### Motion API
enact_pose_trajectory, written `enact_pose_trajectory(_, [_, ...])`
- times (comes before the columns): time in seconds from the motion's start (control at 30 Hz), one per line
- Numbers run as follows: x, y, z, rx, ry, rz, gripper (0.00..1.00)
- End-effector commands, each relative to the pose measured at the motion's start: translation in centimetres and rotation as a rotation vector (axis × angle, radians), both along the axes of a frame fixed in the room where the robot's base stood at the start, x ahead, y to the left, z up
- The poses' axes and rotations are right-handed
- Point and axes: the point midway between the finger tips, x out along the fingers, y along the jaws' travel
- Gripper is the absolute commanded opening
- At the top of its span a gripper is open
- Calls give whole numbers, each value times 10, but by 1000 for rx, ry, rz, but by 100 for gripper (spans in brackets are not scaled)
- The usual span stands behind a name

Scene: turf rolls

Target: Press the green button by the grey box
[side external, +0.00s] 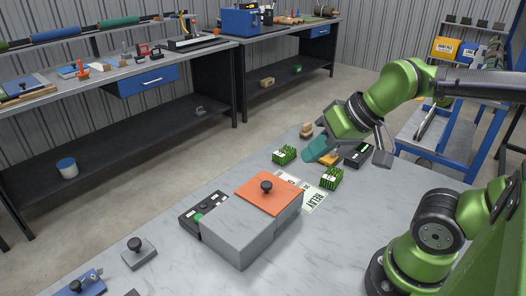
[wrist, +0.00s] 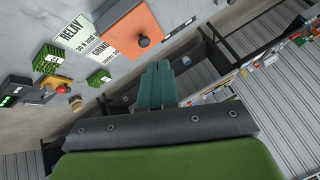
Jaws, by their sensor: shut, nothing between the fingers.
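The green button is not visible in the wrist view.
A second dark panel (side external: 358,154) with a green light lies under the arm. A grey knobbed block (side external: 139,252) and a blue one (side external: 84,283) lie at front left.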

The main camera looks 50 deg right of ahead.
Motion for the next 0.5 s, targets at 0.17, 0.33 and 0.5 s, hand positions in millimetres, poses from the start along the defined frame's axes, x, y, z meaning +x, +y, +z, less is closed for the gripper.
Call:
enact_pose_trajectory(0.17, [-6,-1,0,11,7,-23,0])
enact_pose_trajectory(0.33, [-6,0,0,11,6,-21,0])
enact_pose_trajectory(0.5, [-4,5,-9,10,47,1,0])
